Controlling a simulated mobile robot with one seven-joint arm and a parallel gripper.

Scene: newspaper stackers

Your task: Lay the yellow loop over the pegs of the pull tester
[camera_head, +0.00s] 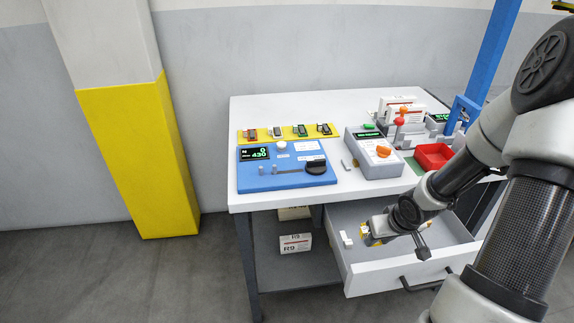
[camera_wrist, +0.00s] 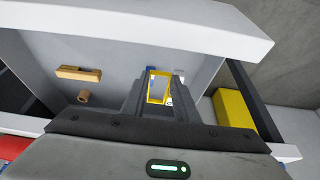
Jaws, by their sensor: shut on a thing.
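The blue pull tester (camera_head: 288,175) stands on the left part of the white table in the head view. The yellow loop (camera_wrist: 152,88) is a small rectangular frame between my fingertips in the wrist view. My gripper (camera_wrist: 158,92) is shut on it, down in the open drawer. In the head view my gripper (camera_head: 372,234) is small and partly hidden by my arm. I cannot tell whether the loop touches the drawer floor.
The drawer (camera_head: 385,272) is pulled out below the tabletop. An orange-brown block (camera_wrist: 78,73) and a brown cylinder (camera_wrist: 83,97) lie in it. A yellow rack (camera_head: 290,132) stands behind the tester. A grey box (camera_head: 375,165) and a red tray (camera_head: 433,155) stand right of it.

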